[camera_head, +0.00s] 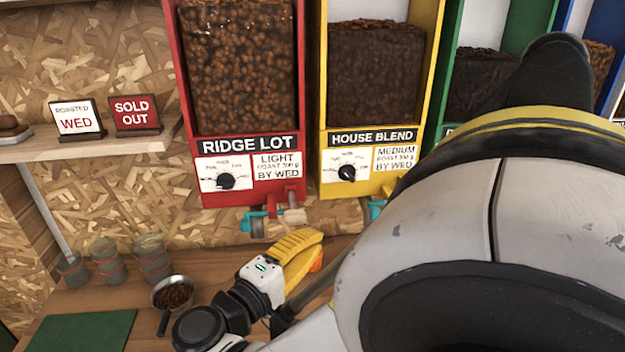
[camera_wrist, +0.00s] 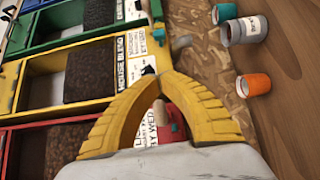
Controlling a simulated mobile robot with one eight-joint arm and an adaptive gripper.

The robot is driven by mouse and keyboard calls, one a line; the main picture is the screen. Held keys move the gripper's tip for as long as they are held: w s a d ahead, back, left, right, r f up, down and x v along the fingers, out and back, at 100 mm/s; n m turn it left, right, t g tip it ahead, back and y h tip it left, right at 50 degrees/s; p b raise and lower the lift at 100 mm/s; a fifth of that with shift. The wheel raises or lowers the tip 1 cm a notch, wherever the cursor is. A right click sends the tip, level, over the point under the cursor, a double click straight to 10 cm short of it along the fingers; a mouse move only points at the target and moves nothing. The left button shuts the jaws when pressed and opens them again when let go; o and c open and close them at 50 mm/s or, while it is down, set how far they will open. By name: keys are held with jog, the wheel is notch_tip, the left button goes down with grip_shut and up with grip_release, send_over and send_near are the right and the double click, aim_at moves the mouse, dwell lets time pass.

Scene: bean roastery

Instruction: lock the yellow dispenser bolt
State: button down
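The yellow dispenser (camera_head: 437,60), labelled HOUSE BLEND, holds dark beans and stands between the red and green ones. It also shows in the wrist view (camera_wrist: 38,90). A teal part (camera_head: 376,208) shows under its front. My arm covers most of what is there, so I cannot tell how its bolt stands. My gripper (camera_head: 318,238) has yellow fingers and is below the red and yellow dispensers, above the counter. In the wrist view its fingertips (camera_wrist: 160,80) meet, with nothing seen between them, and they hide part of the yellow dispenser's lower end.
The red RIDGE LOT dispenser (camera_head: 311,90) has a teal and pinkish fitting (camera_head: 258,224) below it, close to my gripper. Several cups (camera_head: 108,262), a pan of beans (camera_head: 173,293) and a green mat (camera_head: 82,331) are on the counter at left. A sign shelf (camera_head: 90,148) is above.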

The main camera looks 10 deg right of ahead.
aim_at(375, 213)
jog(key=shift+d, duration=0.1)
jog(key=s+d+b+x, duration=0.2)
jog(key=b+x, duration=0.1)
jog(key=x, duration=1)
jog(key=shift+d, duration=1.95)
jog(key=shift+a+f, duration=0.1)
jog(key=shift+a, duration=0.05)
